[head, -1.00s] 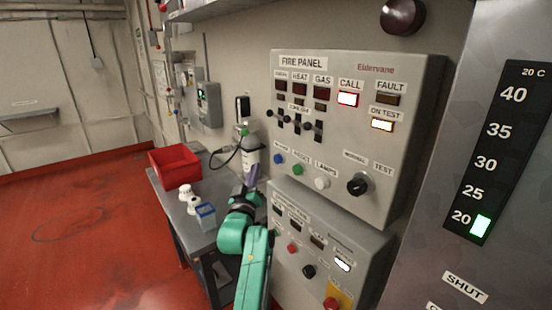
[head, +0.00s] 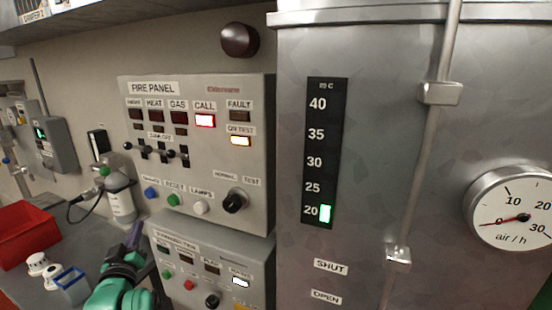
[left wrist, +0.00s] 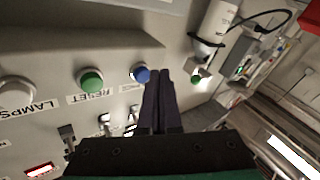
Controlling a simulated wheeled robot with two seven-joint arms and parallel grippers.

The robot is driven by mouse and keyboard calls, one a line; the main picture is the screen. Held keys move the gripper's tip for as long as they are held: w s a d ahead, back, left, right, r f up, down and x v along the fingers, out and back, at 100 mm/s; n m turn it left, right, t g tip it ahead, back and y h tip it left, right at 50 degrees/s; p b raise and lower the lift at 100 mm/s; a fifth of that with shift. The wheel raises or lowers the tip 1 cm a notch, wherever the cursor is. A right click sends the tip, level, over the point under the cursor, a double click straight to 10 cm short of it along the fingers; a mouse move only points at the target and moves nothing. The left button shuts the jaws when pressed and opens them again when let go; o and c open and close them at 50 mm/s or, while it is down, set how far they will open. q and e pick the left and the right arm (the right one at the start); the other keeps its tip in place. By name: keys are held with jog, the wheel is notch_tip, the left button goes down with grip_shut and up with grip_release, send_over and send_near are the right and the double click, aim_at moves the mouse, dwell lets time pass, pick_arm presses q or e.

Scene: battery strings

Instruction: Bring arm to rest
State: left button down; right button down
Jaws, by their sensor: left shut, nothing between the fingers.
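My left gripper (head: 134,232) is low at the left in the head view, its dark fingers pointing up, below the blue button (head: 151,194) of the fire panel (head: 252,130). In the left wrist view the two fingers (left wrist: 158,78) lie together, shut with nothing between them. Their tips are just short of the blue button (left wrist: 140,74) in the picture; in the head view they look apart from it. My green left arm runs down out of the picture. My right gripper does not show.
A lower panel (head: 246,262) sits beside the arm. A white bottle (head: 120,203), white detectors (head: 38,263), a blue-rimmed box (head: 72,288) and a red bin (head: 28,232) stand on the grey bench at left. A metal cabinet (head: 375,150) with a dial (head: 514,207) fills the right.

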pick_arm(q)
jog(key=s+d+f+m+g+h, duration=0.3)
jog(key=s+d+f+g, duration=0.15)
jog(key=f, duration=0.25)
jog(key=s+d+f+m+g+h, duration=0.2)
jog(key=s+d+f+m+g, duration=0.1)
jog(key=s+d+f, duration=0.4)
jog(key=s+d+f+m+g+h, duration=0.1)
jog(key=s+d+f+m+g, duration=0.15)
jog(key=s+f+g, duration=0.35)
jog(key=s+d+f+m+g+h, duration=0.15)
jog(key=s+d+f, duration=0.25)
jog(key=s, duration=0.4)
notch_tip(320, 180, down, 22)
jog(key=s+f+b, duration=0.1)
jog(key=s+b, duration=0.1)
jog(key=s+a+f+g, duration=0.2)
jog(key=s+a+f, duration=0.1)
jog(key=s+f, duration=1.3)
jog(key=shift+s+f+y+b, duration=0.15)
jog(key=shift+s+y+b, duration=0.25)
jog(key=shift+s+y, duration=0.1)
